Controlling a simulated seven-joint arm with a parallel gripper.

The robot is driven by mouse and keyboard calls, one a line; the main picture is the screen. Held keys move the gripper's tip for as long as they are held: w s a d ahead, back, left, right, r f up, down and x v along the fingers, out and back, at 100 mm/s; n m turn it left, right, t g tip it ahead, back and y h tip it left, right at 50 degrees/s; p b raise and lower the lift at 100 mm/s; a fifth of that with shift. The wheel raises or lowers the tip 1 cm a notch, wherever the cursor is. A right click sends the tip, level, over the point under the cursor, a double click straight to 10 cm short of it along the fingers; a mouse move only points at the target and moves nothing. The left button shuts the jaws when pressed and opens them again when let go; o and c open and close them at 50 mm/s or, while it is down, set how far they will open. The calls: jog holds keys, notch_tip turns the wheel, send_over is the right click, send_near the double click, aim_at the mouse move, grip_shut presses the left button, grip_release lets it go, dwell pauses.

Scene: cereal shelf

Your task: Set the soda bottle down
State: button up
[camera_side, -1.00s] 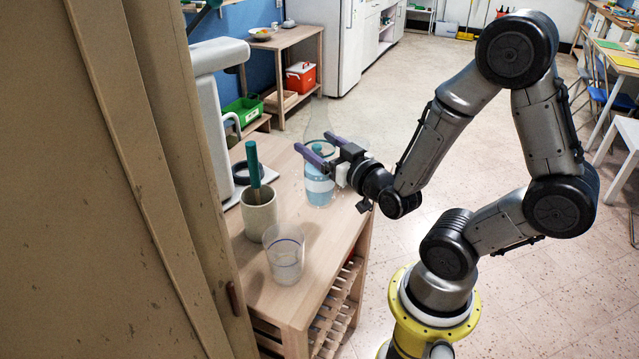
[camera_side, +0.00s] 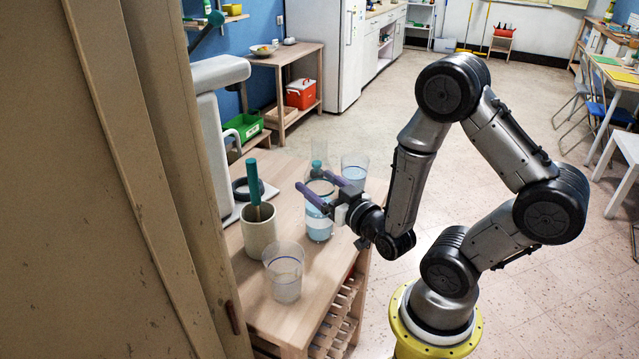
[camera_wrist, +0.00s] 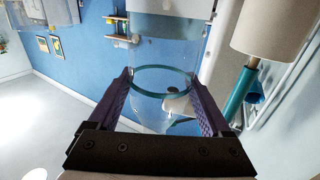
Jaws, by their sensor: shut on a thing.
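The soda bottle (camera_side: 319,222) is clear with a pale blue and white band and a narrowing neck. It is upright at the far part of the wooden table (camera_side: 315,300). My gripper (camera_side: 326,193) is shut on it, with its purple fingers on either side of the body above the band. In the wrist view the clear bottle (camera_wrist: 165,60) lies between the fingers, with a teal ring around it. I cannot tell whether its base touches the tabletop.
A clear cup (camera_side: 354,172) stands close behind the bottle at right. Another clear cup (camera_side: 284,272) stands in front, and a beige crock (camera_side: 259,232) with a teal-handled tool stands at left. A large brown panel (camera_side: 130,180) fills the left side.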

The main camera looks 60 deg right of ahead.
aim_at(326, 166)
jog(key=o, duration=1.3)
jog(key=shift+o, duration=0.2)
jog(key=shift+s+a+r, duration=0.1)
jog(key=shift+s, duration=0.1)
jog(key=v, duration=0.2)
jog(key=shift+s+a, duration=0.2)
jog(key=shift+s, duration=0.05)
notch_tip(326, 166, up, 5)
jog(key=shift+d+r, duration=0.1)
jog(key=shift+r, duration=0.9)
